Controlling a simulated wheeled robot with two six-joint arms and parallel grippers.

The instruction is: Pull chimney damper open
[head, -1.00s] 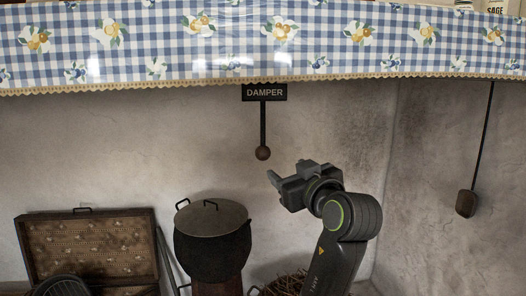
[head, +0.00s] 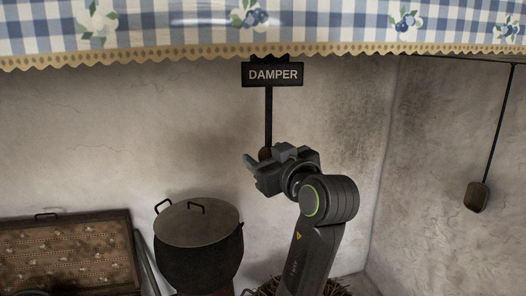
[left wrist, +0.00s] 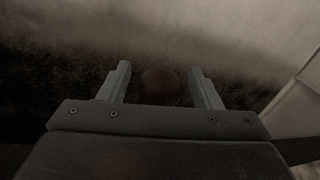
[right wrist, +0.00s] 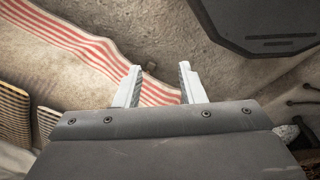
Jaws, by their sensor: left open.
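The damper handle is a dark rod (head: 268,115) hanging below a black sign (head: 273,75) that reads DAMPER. The rod ends in a round brown knob (head: 264,153), mostly hidden behind my left gripper (head: 262,160) in the head view. In the left wrist view the knob (left wrist: 160,82) shows between the two open fingers of the left gripper (left wrist: 163,85), with space on both sides. I cannot tell how far beyond the fingertips it is. My right gripper (right wrist: 159,85) shows only in its own wrist view, open and empty above a red-striped cloth (right wrist: 95,58).
A checked cloth valance (head: 180,30) hangs across the top. A lidded dark pot (head: 199,255) stands below left, beside an open case (head: 60,260). A weight on a cord (head: 477,197) hangs at the right. The wall around the rod is clear.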

